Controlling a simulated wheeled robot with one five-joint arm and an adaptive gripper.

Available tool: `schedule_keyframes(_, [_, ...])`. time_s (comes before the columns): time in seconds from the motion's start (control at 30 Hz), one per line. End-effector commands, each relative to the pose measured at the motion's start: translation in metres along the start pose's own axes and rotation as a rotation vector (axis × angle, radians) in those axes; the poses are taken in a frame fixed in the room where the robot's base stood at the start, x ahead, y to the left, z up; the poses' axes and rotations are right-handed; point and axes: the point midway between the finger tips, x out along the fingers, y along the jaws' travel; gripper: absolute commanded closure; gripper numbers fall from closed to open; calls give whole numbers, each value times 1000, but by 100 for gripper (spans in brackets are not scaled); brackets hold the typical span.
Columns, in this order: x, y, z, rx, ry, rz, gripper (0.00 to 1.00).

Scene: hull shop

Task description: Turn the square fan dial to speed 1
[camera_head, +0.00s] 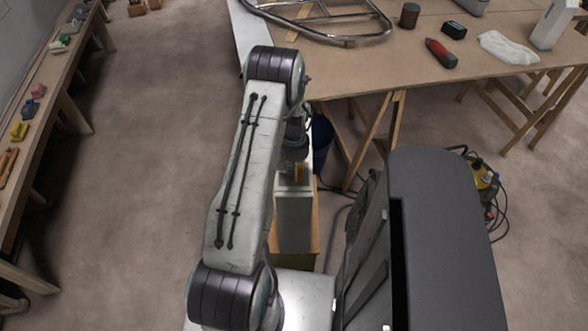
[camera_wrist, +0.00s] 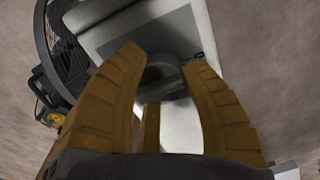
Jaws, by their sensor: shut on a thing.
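The fan dial (camera_wrist: 160,76) is a dark grey knob on a pale grey box (camera_wrist: 125,35) in the wrist view. My gripper (camera_wrist: 166,62) has its ochre fingers around the dial and is shut on it. The fingers and the gripper's body hide part of the dial, and I cannot read any speed mark or pointer. In the head view the grey box (camera_head: 294,222) stands below my gripper (camera_head: 297,173), whose fingers are small there; the dial itself is hidden by the arm.
In the head view a wooden table (camera_head: 400,66) with a metal tube frame (camera_head: 345,38) and a red tool (camera_head: 441,53) stands behind. A long bench (camera_head: 60,75) runs along the left; the floor between is clear.

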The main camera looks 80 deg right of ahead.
Motion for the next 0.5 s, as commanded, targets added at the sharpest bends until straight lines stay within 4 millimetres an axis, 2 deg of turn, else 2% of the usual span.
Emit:
schedule_keyframes(0.27, [4,0,0,100,0,0,92])
schedule_keyframes(0.5, [5,0,0,292,0,0,92])
